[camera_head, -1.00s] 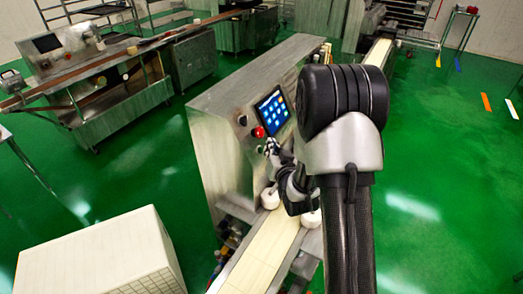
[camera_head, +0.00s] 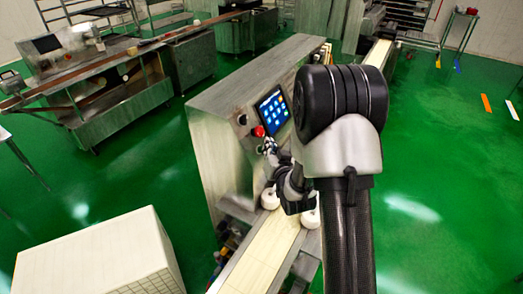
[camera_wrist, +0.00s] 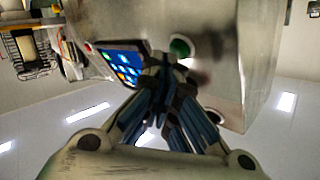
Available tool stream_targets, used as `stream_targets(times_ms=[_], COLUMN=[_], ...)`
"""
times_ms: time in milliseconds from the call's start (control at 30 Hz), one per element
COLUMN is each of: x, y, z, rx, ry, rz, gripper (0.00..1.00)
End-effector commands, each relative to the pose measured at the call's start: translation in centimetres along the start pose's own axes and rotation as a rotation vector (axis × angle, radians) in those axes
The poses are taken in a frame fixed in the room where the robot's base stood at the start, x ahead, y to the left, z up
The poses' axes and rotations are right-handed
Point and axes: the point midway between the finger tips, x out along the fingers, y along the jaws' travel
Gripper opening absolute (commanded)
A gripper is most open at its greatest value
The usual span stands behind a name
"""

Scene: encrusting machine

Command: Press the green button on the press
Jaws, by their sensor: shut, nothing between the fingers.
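The press (camera_head: 215,125) is a metal machine with a control panel on its front face. The green button (camera_wrist: 181,47) shows in the wrist view, just above and right of my fingertips. My gripper (camera_wrist: 167,64) is shut and empty, with its tips close to the panel. I cannot tell whether they touch it. In the head view my gripper (camera_head: 267,145) is at the panel below the red button (camera_head: 259,131), and the green button is not clearly visible there.
A lit touchscreen (camera_head: 272,110) sits beside the red button. A pale conveyor belt (camera_head: 262,255) runs below my gripper, with white round rollers (camera_head: 270,198) near it. A white box (camera_head: 100,258) stands at lower left.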

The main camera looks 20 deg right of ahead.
Motion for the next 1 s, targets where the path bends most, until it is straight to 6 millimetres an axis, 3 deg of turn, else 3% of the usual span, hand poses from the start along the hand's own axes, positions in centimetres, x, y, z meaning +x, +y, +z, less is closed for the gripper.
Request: stream_targets(times_ms=[1000], x=[0.59], y=[-0.44], z=[0.47], rx=[0.000], ry=[-0.001], rz=[0.000], gripper=[0.00])
